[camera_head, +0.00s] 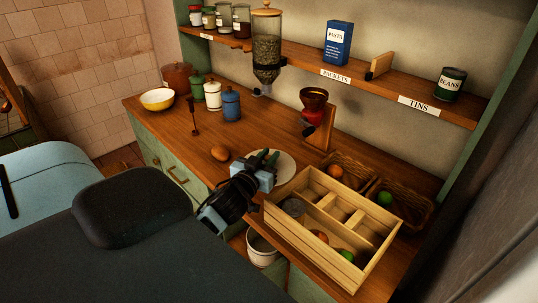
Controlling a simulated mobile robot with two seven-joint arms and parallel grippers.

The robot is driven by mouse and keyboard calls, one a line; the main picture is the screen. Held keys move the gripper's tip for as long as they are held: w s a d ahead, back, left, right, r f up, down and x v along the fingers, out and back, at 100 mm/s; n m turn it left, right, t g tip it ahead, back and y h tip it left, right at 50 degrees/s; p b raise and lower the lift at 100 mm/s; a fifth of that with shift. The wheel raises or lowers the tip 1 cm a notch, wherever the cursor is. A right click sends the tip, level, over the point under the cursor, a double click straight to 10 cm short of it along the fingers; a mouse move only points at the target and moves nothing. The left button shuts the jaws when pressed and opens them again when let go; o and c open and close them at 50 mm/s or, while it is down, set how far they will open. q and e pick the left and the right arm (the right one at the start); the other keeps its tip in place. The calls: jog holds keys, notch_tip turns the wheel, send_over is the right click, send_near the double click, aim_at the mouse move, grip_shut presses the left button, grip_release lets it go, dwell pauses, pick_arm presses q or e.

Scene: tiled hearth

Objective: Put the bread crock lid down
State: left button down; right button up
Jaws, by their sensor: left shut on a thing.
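The bread crock lid looks to be the pale cream disc (286,167) above the middle of the wooden counter. My left gripper (264,160) is over it and shut on it, and its fingers hide the lid's knob and near part. I cannot tell whether the lid touches the counter or hangs just above it. A white pot (262,250), likely the bread crock, stands low below the counter's front edge and looks open at the top. My right gripper is not in view.
A divided wooden crate (308,245) stands right of the gripper, with wicker baskets (410,205) behind it. A brown egg-like item (220,153) lies left. A red grinder (314,115) stands behind. Canisters (231,105) and a yellow bowl (157,99) are farther left. Counter (165,120) is partly clear.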

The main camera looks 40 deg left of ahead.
pick_arm(q)
jog(key=c, duration=1.3)
grip_release()
jog(key=shift+r, duration=0.1)
jog(key=shift+r, duration=0.7)
jog(key=shift+b+v, duration=0.7)
jog(key=shift+v, duration=5.35)
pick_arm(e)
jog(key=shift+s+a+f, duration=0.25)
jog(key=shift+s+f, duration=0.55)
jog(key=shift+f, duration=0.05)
pick_arm(q)
jog(key=shift+f, duration=0.1)
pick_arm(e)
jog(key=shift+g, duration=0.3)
